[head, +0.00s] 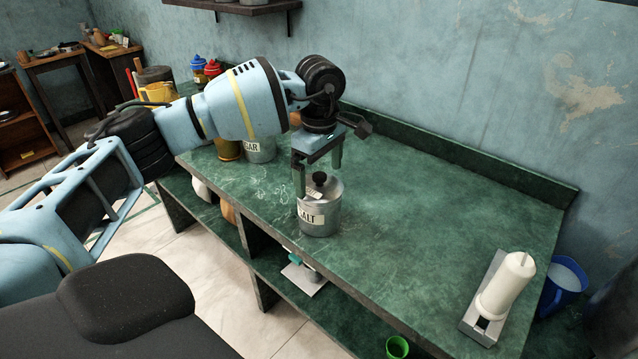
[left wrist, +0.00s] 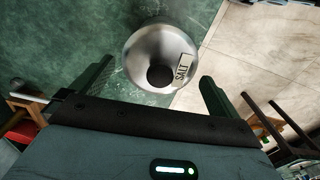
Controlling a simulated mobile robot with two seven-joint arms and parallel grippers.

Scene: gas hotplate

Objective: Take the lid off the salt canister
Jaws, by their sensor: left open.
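The salt canister (head: 320,217) is a grey metal pot with a white SALT label. It stands upright on the green counter near its front edge. Its lid (head: 334,190) is on top, with a round black knob (head: 319,179). My left gripper (head: 317,177) is open above the canister, its fingers pointing down on either side of the knob. In the left wrist view the canister (left wrist: 143,60) and dark knob (left wrist: 160,76) lie ahead of and between the spread fingers (left wrist: 152,90), apart from them. My right gripper is not in view.
The green counter (head: 430,220) is clear right of the canister. The sugar canister (head: 261,151) and other containers stand behind my left arm. A blue wall (head: 470,90) runs along the back.

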